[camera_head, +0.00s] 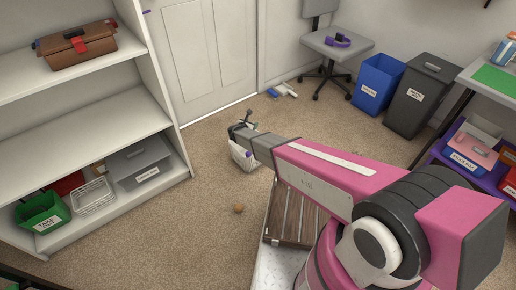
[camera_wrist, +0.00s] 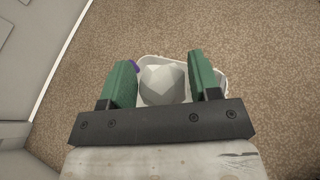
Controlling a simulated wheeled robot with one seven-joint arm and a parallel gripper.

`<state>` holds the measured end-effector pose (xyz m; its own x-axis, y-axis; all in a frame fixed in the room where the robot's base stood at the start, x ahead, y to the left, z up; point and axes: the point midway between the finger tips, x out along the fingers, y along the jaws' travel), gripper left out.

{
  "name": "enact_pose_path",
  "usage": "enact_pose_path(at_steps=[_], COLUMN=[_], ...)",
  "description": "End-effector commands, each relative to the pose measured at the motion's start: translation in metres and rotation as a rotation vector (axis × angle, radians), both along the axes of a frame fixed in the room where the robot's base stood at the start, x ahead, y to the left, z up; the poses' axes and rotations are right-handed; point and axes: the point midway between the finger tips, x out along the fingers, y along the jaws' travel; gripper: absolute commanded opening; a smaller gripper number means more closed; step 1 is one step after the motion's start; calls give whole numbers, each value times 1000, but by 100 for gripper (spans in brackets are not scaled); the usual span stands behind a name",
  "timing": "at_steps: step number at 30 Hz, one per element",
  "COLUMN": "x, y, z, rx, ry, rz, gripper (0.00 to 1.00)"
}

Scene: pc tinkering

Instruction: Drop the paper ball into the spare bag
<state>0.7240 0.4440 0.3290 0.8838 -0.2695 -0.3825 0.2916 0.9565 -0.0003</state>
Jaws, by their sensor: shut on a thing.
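My gripper (camera_wrist: 160,66) has green fingers and is shut on a white, faceted paper ball (camera_wrist: 163,87). In the wrist view, the rim of a white bag (camera_wrist: 222,76) shows beyond and around the ball, with a bit of purple at its left. In the head view, the white bag (camera_head: 243,160) stands on the carpet, and my gripper (camera_head: 240,130) is over it. My arm hides part of the bag. The paper ball cannot be made out in the head view. How far the ball is above the bag is hard to tell.
A small brown ball (camera_head: 239,208) lies on the carpet. A white shelf (camera_head: 95,140) stands at left. Blue (camera_head: 377,84) and dark grey (camera_head: 420,97) bins stand at right. The carpet around the bag is mostly clear.

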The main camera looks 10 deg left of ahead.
Motion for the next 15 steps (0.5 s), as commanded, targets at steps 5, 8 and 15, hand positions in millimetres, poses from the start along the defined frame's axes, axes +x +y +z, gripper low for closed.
enact_pose_path(at_steps=[5,8,15], x=[-1,-1,-1], y=[1,1,1], z=[-6,-13,-38], rx=[0,-1,0], ry=[0,0,1], rz=[0,0,-1], gripper=[34,34,34])
